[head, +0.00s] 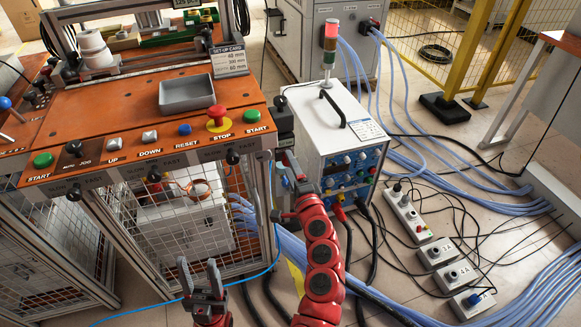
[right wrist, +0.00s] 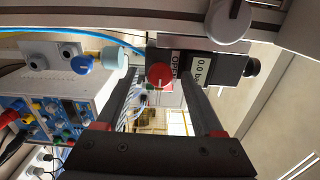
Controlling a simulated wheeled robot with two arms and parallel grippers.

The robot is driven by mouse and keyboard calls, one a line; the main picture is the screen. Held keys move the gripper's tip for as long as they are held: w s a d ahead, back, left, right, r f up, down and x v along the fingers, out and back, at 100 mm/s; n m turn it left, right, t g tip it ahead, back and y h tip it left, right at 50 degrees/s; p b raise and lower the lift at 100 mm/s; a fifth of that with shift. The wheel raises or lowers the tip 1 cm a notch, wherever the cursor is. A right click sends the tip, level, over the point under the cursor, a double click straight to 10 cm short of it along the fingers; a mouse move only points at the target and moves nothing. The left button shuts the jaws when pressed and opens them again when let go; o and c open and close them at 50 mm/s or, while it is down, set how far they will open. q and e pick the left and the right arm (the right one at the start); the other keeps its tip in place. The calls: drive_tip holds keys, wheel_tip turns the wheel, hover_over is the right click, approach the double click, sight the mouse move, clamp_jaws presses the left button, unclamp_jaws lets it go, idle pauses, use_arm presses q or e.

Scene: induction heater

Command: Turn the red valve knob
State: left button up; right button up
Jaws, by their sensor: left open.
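The red valve knob (right wrist: 159,75) shows in the right wrist view, on a dark unit with an "OPEN" label and a small display reading 0.0. My right gripper (right wrist: 155,82) is open, its two dark fingers reaching toward the unit. The knob appears between the fingertips with a gap on both sides; I see no grip on it. In the head view my right gripper (head: 290,172) is beside the right end of the orange console, and the knob cannot be made out there. My left gripper (head: 203,278) is open and empty at the lower middle, in front of the mesh cage.
The orange console (head: 110,113) carries several buttons, a red stop button (head: 217,118) and a grey tray (head: 187,94). A white power unit (head: 335,115) with a signal lamp (head: 330,42) stands close right of my right gripper. Blue hoses and cables cover the floor at right.

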drive_tip(key=p+v, duration=0.1)
drive_tip(key=v, duration=1.6)
drive_tip(key=shift+s+p, duration=0.2)
drive_tip(key=shift+p, duration=0.1)
drive_tip(key=shift+d, duration=0.1)
